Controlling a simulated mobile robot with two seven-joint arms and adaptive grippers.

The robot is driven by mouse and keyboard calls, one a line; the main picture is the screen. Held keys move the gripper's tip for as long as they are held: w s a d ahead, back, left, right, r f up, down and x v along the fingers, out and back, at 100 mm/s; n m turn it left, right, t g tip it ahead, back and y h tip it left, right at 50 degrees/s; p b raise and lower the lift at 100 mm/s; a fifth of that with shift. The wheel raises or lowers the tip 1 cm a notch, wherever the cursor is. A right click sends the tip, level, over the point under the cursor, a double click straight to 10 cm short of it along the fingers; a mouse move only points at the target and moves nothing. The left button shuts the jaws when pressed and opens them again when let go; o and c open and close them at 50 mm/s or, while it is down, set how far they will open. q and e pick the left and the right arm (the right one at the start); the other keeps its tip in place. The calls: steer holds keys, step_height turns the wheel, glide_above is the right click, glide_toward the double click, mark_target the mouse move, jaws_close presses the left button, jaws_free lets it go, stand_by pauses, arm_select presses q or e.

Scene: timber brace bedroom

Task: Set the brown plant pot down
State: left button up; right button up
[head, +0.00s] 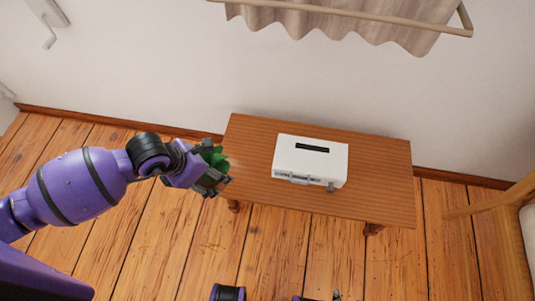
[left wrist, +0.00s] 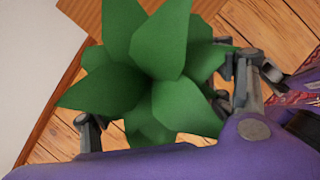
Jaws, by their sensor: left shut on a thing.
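My left gripper (head: 214,182) is shut on the plant pot, just off or over the left end of the wooden table (head: 380,185). The plant's green leaves (head: 213,157) show above the fingers in the head view. In the left wrist view the leaves (left wrist: 165,60) spread between the two fingers and hide the brown pot. I cannot see the pot's base or how high it is above the table.
A white box with a handle (head: 312,160) stands on the middle of the table. The table top is bare to its left and right. A beige curtain on a rail (head: 345,20) hangs above. Wooden furniture (head: 512,225) stands at the right edge.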

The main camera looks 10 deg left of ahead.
arm_select(q)
steer(key=w+d+f+b, duration=0.1)
steer(key=w+f, duration=0.3)
steer(key=w+d+f+b, duration=0.2)
steer(key=w+f, duration=0.2)
steer(key=w+d+f+b, duration=0.1)
steer(key=w+d+f, duration=0.1)
steer(key=w+f, duration=0.2)
steer(key=shift+w+f, duration=0.3)
steer(key=shift+w, duration=0.3)
steer(key=shift+f, duration=0.2)
steer(key=shift+a, duration=0.1)
steer(key=shift+f+b, duration=0.1)
steer(key=shift+b, duration=0.2)
steer(key=o, duration=1.7)
steer(key=shift+o, duration=1.1)
arm_select(e)
steer(key=shift+g, duration=0.3)
steer(key=f, duration=0.1)
steer(key=s+f, duration=0.1)
steer(key=f, duration=0.2)
steer(key=shift+s+d+f, duration=0.15)
steer(key=shift+s+d, duration=0.1)
